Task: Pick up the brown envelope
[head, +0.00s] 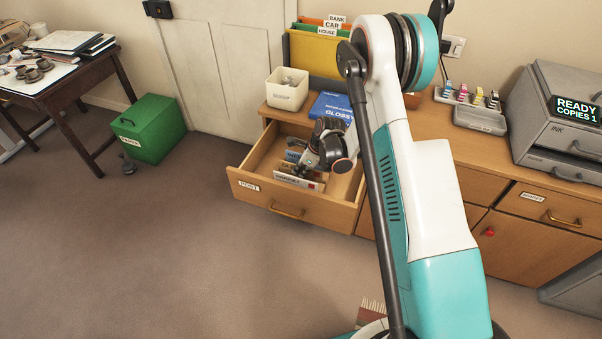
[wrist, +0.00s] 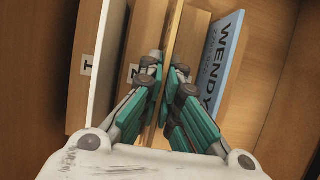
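The brown envelope (wrist: 174,38) shows in the wrist view as a thin tan edge standing upright among the dividers in the open drawer. My gripper (wrist: 167,68) has one finger on each side of this edge, closed in on it with no clear gap. In the head view my gripper (head: 312,168) reaches down into the POST drawer (head: 315,212). The envelope is not clearly told apart there, as the gripper and dividers hide it.
A white envelope-like edge (wrist: 108,62) stands left of the fingers. A blue book (head: 330,107) and white pot (head: 287,89) sit on the cabinet above.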

